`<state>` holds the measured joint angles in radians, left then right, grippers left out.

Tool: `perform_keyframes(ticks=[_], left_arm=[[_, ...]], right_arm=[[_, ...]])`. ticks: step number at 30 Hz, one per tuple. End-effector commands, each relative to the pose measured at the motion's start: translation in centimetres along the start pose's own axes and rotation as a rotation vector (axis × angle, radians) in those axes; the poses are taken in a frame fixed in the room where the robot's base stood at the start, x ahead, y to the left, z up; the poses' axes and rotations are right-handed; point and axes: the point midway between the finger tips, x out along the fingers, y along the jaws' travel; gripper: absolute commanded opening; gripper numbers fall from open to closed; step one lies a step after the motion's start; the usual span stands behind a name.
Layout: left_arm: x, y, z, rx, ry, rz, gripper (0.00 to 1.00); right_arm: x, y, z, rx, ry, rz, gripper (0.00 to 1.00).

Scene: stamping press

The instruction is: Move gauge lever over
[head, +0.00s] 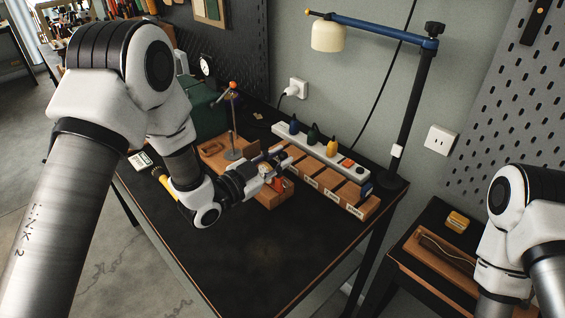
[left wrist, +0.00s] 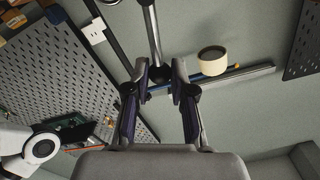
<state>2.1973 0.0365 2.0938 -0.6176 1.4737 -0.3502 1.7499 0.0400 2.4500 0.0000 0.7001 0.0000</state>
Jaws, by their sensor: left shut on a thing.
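My left gripper (head: 283,167) reaches over the middle of the dark bench. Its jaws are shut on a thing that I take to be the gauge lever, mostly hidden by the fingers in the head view. In the left wrist view a steel rod (left wrist: 153,32) runs down to between the fingertips (left wrist: 160,78). A small cream round part and a red part show beside the gripper in the head view. A slim post with an orange ball top (head: 233,86) stands behind the gripper. A round white dial (head: 206,66) is further back. My right gripper is out of view.
A row of wooden bins (head: 330,181) and a white strip with coloured items (head: 322,150) lie right of the gripper. A lamp (head: 328,37) stands behind on a dark post. The front of the bench (head: 250,245) is clear. A side table holds a yellow box (head: 457,221).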

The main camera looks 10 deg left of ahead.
Motion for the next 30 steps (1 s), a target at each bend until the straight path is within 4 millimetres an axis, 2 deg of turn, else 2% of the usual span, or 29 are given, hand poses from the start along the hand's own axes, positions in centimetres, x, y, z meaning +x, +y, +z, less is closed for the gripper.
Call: perform_keyframes(ticks=[24, 25, 27, 30], left_arm=[[0.0, -1.5, 0.4, 0.0, 0.0, -0.001, 0.04], [0.0, -1.5, 0.4, 0.0, 0.001, -0.001, 0.3], [0.0, -1.5, 0.4, 0.0, 0.001, -0.001, 0.53], [0.0, -1.5, 0.4, 0.0, 0.001, 0.0, 0.53]], right_arm=[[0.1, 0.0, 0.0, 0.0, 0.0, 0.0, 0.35], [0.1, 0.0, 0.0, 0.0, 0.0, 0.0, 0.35], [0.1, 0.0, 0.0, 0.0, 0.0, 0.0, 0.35], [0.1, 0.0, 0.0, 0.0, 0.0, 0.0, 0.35]])
